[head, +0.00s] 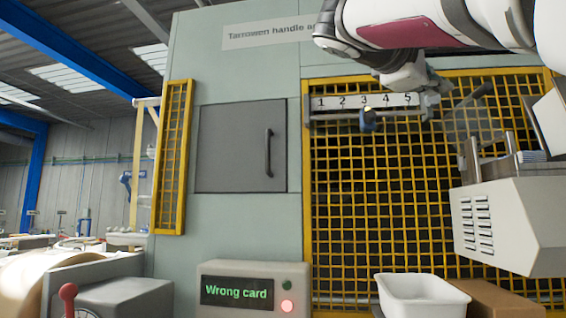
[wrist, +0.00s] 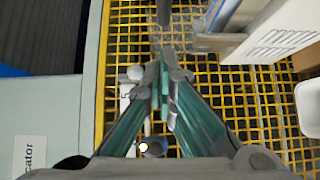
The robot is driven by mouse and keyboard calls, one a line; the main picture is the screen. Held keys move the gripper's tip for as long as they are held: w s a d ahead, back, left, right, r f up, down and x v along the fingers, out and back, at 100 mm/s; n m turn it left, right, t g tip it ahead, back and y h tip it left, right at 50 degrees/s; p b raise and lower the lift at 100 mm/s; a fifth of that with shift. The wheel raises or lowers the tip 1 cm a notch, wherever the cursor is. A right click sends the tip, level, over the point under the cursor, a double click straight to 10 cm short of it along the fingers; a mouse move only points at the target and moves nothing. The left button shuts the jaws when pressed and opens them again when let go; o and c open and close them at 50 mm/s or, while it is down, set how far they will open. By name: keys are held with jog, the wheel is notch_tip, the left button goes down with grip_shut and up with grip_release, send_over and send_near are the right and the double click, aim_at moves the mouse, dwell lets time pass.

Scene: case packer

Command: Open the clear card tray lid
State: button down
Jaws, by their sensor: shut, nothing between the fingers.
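The clear card tray lid (head: 466,118) is a see-through panel at the upper right of the head view, tilted upward, with a dark bar (head: 482,91) at its upper edge. Blue-edged cards (head: 531,156) show in the metal tray beside it. My gripper (head: 432,103) is just left of the lid, in front of the yellow mesh. In the wrist view my gripper (wrist: 164,72) has its fingertips together and nothing between them. A dark bar end (wrist: 163,12) lies ahead of the fingertips, apart from them. Whether a finger touches the lid cannot be told.
A numbered strip (head: 365,101) with a sliding pointer (head: 369,119) is left of my gripper. A white machine housing (head: 510,222) juts out at right. A white bin (head: 421,296) stands below. The display (head: 237,291) reads "Wrong card". Yellow mesh (head: 380,200) backs the area.

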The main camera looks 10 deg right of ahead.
aim_at(472, 93)
jog(key=shift+s+d+f+p, duration=0.1)
jog(key=shift+s+d+p, duration=0.1)
jog(key=shift+d, duration=1)
jog(key=shift+s+d+p, duration=0.15)
jog(key=shift+s+d, duration=0.05)
jog(key=shift+d, duration=1)
jog(key=shift+s+d+r+m+g+y+p, duration=0.15)
jog(key=shift+d+r+m+y+p, duration=0.35)
jog(key=shift+p, duration=0.8)
jog(key=shift+s+d+r+m+g+y+p, duration=0.15)
jog(key=shift+d+r+m+y+p, duration=0.35)
jog(key=shift+p, duration=0.75)
jog(key=shift+f, duration=0.1)
